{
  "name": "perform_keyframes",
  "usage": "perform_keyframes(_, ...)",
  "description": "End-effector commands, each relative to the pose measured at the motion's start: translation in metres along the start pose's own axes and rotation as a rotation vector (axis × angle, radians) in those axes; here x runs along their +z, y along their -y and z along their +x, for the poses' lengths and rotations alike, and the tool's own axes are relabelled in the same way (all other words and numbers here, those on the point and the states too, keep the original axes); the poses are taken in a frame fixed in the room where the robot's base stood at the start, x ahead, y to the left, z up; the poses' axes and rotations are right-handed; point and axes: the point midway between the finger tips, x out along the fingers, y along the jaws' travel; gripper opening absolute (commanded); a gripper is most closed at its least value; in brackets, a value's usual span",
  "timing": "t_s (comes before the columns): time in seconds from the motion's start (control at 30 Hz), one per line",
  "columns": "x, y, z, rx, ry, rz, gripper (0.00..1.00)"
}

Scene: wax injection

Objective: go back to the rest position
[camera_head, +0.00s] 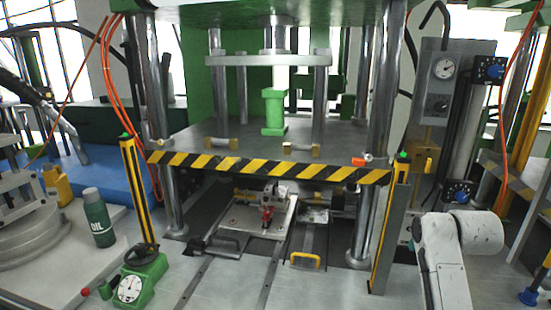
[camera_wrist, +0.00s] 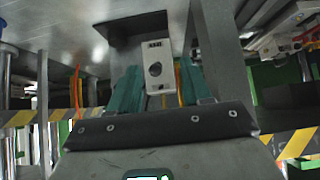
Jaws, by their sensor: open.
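My gripper (camera_wrist: 162,82) shows in the wrist view as two teal fingers above a dark mounting plate. The fingers stand apart with no object held between them. A grey block with a round dark hole (camera_wrist: 157,66) shows in the gap between them; I cannot tell how far off it is. In the head view a white arm link of mine (camera_head: 458,245) stands at the lower right, in front of the press. My gripper is not visible there.
The press table (camera_head: 270,140) has a yellow-black striped edge (camera_head: 270,167). Steel columns (camera_head: 375,120) and a yellow light-curtain post (camera_head: 400,215) stand near my arm. An oil bottle (camera_head: 97,217) and a green-based gauge (camera_head: 130,288) are at the left. Grey floor lies in front.

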Motion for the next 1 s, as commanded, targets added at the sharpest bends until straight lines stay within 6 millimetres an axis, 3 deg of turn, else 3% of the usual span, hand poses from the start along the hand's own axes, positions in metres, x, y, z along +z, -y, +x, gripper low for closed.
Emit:
perform_keyframes(0.03,0.029,0.009,0.004,-0.01,0.022,-0.012,0.48)
perform_keyframes(0.23,0.134,0.035,-0.003,-0.049,0.096,-0.06,0.48)
perform_keyframes(0.5,0.258,0.054,-0.043,-0.094,0.188,-0.124,0.48)
perform_keyframes(0.7,0.331,0.058,-0.087,-0.122,0.252,-0.169,0.48)
perform_keyframes(0.93,0.388,0.054,-0.137,-0.147,0.309,-0.212,0.48)
perform_keyframes(1.0,0.414,0.045,-0.139,-0.13,0.388,-0.209,0.48)
